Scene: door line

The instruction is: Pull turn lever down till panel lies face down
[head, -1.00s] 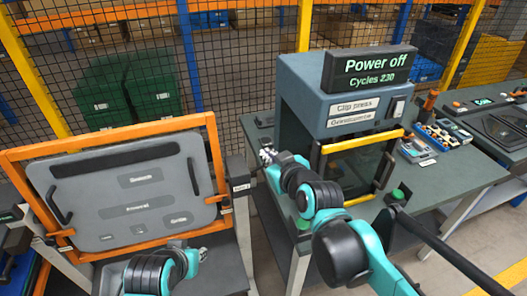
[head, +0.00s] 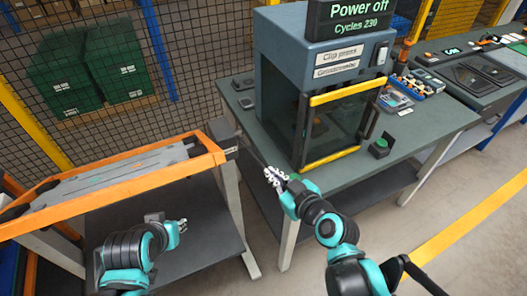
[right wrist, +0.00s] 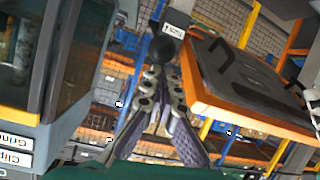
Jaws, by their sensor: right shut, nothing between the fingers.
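The clip press (head: 315,85) stands on a dark green table (head: 425,120) right of my right gripper, with a yellow-edged door. A small part tray (head: 395,100) sits beside it. A mesh fence closes the back. Open floor shows between the stand and table.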

